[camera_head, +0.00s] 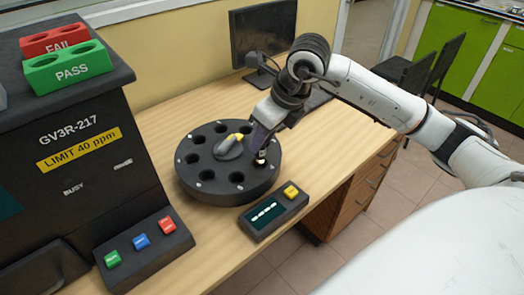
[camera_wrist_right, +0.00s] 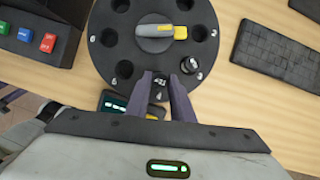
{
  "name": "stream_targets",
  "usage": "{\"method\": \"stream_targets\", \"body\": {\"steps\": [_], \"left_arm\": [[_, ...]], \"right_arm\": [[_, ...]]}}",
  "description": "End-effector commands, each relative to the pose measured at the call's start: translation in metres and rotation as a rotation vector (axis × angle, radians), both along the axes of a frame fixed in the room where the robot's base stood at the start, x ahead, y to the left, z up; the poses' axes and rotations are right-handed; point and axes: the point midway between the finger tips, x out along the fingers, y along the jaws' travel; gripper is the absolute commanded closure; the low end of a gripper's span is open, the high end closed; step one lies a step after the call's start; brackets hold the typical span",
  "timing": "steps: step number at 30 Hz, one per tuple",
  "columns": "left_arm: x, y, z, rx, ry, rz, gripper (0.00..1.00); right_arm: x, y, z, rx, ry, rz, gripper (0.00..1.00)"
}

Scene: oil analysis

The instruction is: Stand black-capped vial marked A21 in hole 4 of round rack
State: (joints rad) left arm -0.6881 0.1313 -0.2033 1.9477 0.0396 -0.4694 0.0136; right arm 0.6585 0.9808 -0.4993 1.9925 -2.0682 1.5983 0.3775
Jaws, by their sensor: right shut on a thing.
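The black-capped vial (camera_wrist_right: 158,82) shows its cap, with pale marking that reads like A21, between my right fingertips in the right wrist view. My right gripper (camera_wrist_right: 160,90) is shut on it, at the near rim of the black round rack (camera_head: 228,188). The vial is over or in the hole beside the label 4; I cannot tell how deep it sits. Another dark-capped vial (camera_wrist_right: 190,65) stands in the neighbouring hole near label 3. In the head view, my right gripper (camera_head: 262,150) covers that side of the rack. My left gripper is not in view.
A yellow-and-grey handle (camera_head: 230,144) sits at the rack's centre. A small display box (camera_head: 272,212) with a yellow button lies close in front. The black GV3R-217 machine (camera_head: 80,150) stands left, with red FAIL (camera_head: 54,38) and green PASS (camera_head: 68,68) blocks on top.

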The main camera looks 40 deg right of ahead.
Motion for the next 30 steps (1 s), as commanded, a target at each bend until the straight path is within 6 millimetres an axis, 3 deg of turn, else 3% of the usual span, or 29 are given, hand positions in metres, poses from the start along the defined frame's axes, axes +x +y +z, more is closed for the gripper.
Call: {"method": "stream_targets", "body": {"steps": [8, 18, 19, 22, 30], "left_arm": [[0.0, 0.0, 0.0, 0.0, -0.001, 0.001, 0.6], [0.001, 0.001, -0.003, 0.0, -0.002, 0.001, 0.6], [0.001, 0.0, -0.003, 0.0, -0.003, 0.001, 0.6], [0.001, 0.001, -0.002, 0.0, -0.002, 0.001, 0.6], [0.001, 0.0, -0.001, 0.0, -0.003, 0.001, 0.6]], "right_arm": [[-0.001, 0.0, -0.035, 0.0, 0.004, 0.002, 1.0], [0.0, 0.0, -0.04, 0.0, 0.001, 0.002, 1.0], [0.0, 0.0, -0.04, 0.0, 0.001, 0.002, 0.77], [0.0, 0.0, -0.039, 0.0, 0.002, 0.002, 0.6], [-0.001, 0.0, -0.038, 0.0, 0.002, 0.002, 0.6]]}}
